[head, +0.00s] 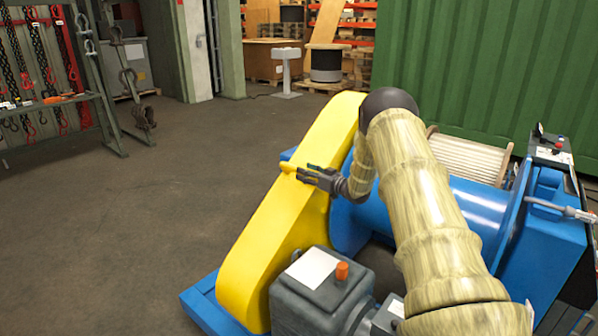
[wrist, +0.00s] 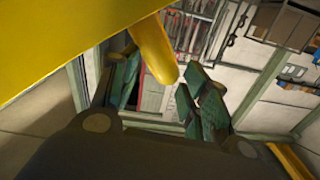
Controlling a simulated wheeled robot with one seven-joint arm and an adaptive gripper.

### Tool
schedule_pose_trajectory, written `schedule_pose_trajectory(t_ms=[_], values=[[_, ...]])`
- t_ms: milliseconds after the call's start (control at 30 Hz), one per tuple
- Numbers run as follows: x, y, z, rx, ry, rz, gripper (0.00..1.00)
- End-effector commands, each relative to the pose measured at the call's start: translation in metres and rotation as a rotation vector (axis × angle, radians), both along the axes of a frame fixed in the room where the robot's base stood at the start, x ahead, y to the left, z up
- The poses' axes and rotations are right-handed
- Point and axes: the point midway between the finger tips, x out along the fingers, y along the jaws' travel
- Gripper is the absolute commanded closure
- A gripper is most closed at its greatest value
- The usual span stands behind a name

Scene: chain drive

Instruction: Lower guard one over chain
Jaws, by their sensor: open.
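The yellow chain guard (head: 285,215) is a long rounded cover that slants across the left end of the blue machine. It lies down along the drive, and no chain shows. A short yellow handle (head: 289,168) sticks out of its face. My gripper (head: 308,173) is open at this handle, reaching in from the right. In the wrist view the guard (wrist: 60,40) fills the upper left, and the handle (wrist: 152,52) points down between the two spread green-grey fingers. I cannot tell whether either finger touches it.
A grey gearbox (head: 318,292) with an orange cap stands right of the guard's lower end. A blue drum (head: 475,205) and a rope spool (head: 468,158) lie behind my arm. A rack of chains (head: 45,75) stands far left. The floor (head: 120,230) left of the guard is clear.

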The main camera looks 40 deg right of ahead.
Motion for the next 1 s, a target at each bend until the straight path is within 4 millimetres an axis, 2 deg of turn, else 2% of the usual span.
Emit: schedule_pose_trajectory(t_ms=[200, 400, 600, 1000], values=[[-0.037, -0.011, 0.001, 0.0, -0.001, -0.002, 0.54], [-0.058, -0.017, 0.001, 0.0, -0.002, -0.002, 0.54], [-0.064, -0.019, 0.001, 0.0, -0.002, -0.002, 0.54], [-0.064, -0.019, 0.001, 0.0, -0.002, -0.001, 0.54]])
